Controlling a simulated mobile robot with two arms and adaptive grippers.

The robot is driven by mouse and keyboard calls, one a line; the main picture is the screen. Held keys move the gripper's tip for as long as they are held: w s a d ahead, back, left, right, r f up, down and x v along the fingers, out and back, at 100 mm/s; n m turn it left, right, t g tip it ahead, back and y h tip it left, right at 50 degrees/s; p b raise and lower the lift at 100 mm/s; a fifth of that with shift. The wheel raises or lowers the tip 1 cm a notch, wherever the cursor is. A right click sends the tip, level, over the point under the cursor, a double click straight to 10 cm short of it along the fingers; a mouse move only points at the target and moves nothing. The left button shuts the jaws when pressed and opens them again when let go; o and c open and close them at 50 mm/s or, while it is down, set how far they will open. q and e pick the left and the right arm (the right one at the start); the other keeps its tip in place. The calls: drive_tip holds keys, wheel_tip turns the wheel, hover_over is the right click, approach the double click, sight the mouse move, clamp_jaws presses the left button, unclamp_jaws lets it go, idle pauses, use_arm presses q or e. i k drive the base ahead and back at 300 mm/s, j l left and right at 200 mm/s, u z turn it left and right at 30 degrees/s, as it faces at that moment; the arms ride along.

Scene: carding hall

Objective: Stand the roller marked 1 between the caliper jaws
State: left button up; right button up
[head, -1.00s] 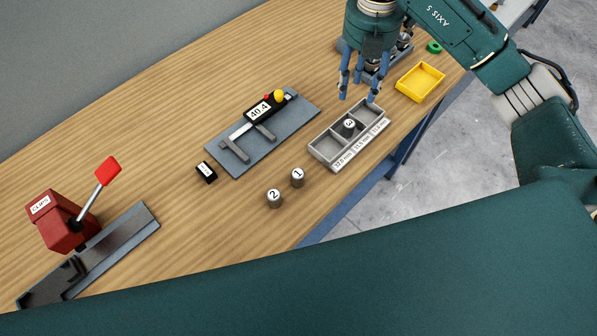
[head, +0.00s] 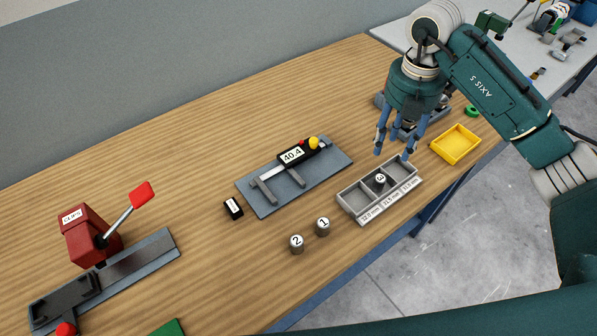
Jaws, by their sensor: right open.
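The roller marked 1 (head: 322,227) stands upright on the wooden bench, just right of the roller marked 2 (head: 297,244). The caliper (head: 291,175) lies on a grey plate (head: 333,166) behind them. Its display reads 40.4 and its jaws (head: 279,191) stand apart with nothing between them. The roller marked 3 (head: 380,180) stands in the middle compartment of the grey sorting tray (head: 351,213). My right gripper (head: 397,155) is open and empty, above the back of the tray, away from roller 1. My left gripper is not in view.
A yellow bin (head: 455,144) stands right of the tray. A small black block (head: 233,208) lies left of the plate. A red lever device (head: 90,236) with a dark metal bar is at the left. The bench's front edge runs close to the rollers.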

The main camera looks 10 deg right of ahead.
sight(323, 224)
drive_tip(key=k+u, duration=0.3)
drive_tip(key=u, duration=0.15)
drive_tip(key=k+u, duration=0.4)
drive_tip(key=i+j, duration=0.05)
